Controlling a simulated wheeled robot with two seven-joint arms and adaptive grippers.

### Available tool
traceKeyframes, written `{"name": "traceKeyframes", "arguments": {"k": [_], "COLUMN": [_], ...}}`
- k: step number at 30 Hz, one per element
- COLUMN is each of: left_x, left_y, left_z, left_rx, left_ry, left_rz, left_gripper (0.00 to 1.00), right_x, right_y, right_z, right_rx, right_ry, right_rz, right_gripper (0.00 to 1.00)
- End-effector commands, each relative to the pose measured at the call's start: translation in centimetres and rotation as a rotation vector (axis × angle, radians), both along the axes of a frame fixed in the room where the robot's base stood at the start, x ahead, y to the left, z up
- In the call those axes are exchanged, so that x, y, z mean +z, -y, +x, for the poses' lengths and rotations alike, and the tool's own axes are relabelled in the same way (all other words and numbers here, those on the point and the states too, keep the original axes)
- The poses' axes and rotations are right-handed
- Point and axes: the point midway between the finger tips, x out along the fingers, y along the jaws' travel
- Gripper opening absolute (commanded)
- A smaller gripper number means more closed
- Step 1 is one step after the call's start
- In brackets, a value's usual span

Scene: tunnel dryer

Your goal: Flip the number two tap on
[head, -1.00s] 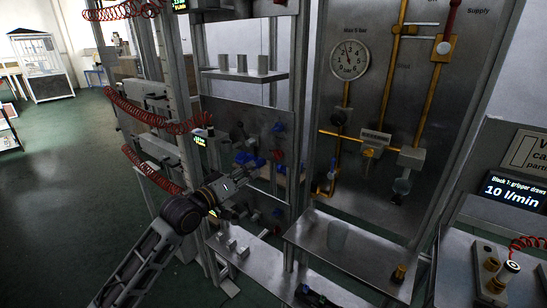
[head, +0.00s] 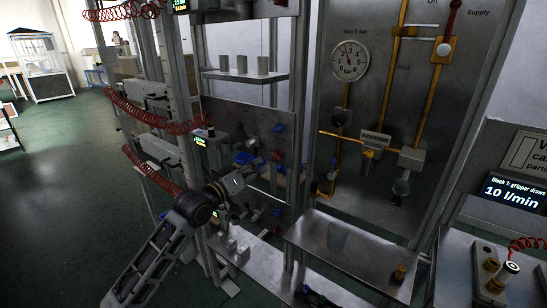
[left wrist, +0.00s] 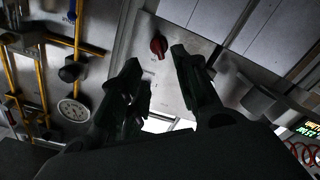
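A steel panel on the rack carries several small taps. In the head view a blue-handled tap (head: 278,128) is above a red-handled tap (head: 278,154), and another blue one (head: 277,212) is lower. No number can be read, so I cannot tell which is number two. My left gripper (head: 256,168) is close to the panel, left of the red tap. In the left wrist view the left gripper (left wrist: 157,60) has its dark fingers spread with nothing between them. A red knob (left wrist: 158,46) shows beyond the fingertips, apart from them. My right gripper is out of view.
A gauge (head: 349,60) and yellow pipes are on the board to the right. A shelf with several grey blocks (head: 242,76) is above the taps. Red coiled hoses (head: 152,120) hang at the left. A metal ledge (head: 345,250) juts out at the lower right.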

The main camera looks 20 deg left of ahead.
Motion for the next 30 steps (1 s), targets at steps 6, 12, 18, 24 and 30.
{"name": "traceKeyframes", "arguments": {"k": [6,12,18,24,30], "left_x": [0.1,0.1,0.1,0.1,0.1], "left_y": [0.7,1.2,1.8,2.4,3.0], "left_z": [1.7,3.3,4.9,6.6,8.2], "left_rx": [0.0,-0.001,-0.001,0.0,-0.001], "left_ry": [0.001,0.0,0.001,0.001,0.001], "left_rz": [0.0,-0.001,0.0,-0.001,0.0], "left_gripper": [0.32,0.32,0.32,0.32,0.32], "right_x": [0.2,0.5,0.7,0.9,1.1], "right_y": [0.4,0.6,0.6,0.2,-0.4], "right_z": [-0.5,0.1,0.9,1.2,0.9], "right_rx": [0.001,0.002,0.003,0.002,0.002], "right_ry": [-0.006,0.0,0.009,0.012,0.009], "right_rz": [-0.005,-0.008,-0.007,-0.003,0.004], "right_gripper": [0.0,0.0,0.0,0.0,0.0]}}
